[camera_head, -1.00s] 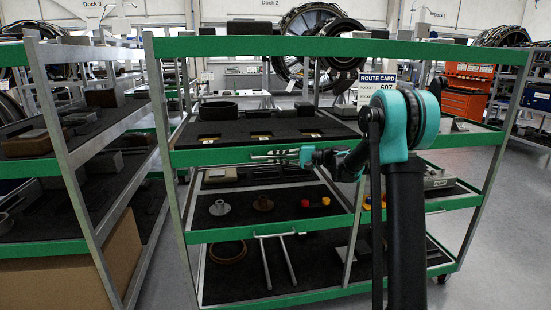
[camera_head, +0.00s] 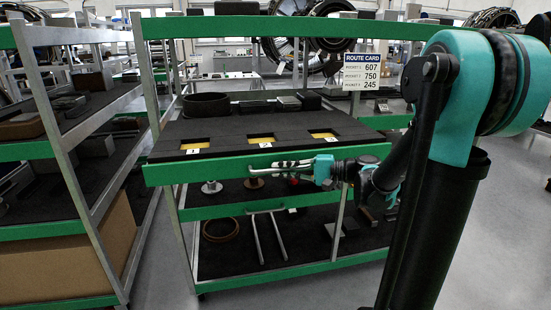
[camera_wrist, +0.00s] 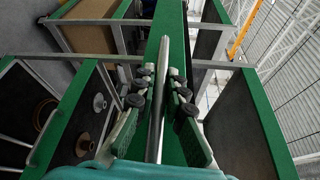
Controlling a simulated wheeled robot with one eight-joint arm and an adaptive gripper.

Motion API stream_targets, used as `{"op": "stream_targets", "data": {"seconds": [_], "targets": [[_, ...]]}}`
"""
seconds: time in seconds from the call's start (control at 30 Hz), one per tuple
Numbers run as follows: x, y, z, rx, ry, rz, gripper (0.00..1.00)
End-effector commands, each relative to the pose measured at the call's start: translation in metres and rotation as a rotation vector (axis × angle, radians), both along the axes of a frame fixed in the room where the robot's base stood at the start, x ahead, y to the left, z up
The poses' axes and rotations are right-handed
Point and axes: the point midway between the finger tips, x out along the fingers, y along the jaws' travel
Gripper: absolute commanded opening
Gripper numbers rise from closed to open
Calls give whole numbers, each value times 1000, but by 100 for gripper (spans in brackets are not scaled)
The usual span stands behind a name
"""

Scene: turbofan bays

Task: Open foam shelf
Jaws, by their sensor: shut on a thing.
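The foam shelf (camera_head: 228,128) is a black foam-topped shelf with a green front edge (camera_head: 205,172). It stands out forward of the green and grey rack. Three yellow-bottomed pockets with number tags lie along its front. Its silver bar handle (camera_head: 262,171) runs along the green front. My gripper (camera_head: 300,168) is at this handle, from the right. In the wrist view, the fingers of my gripper (camera_wrist: 157,97) lie on both sides of the silver bar (camera_wrist: 158,110) and are shut on it. The contact itself is partly hidden.
A black ring (camera_head: 206,104) and dark blocks (camera_head: 288,103) stand at the shelf's back. A route card (camera_head: 367,70) reads 607, 750, 245. A lower shelf (camera_head: 225,212) holds small parts. Another rack (camera_head: 75,150) stands close on the left. Grey floor is free in front.

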Motion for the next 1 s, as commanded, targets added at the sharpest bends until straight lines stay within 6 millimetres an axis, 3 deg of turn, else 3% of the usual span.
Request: {"op": "stream_targets", "data": {"seconds": [0.1, 0.33, 0.83, 0.87, 1.0], "targets": [[-24, -8, -1, -3, 0, -2, 0], [-51, -15, -1, -3, 0, -2, 0], [-58, -17, -1, -3, 0, -2, 0], [-58, -17, -1, -3, 0, -2, 12], [-58, -17, 0, -2, 0, -2, 30]]}}
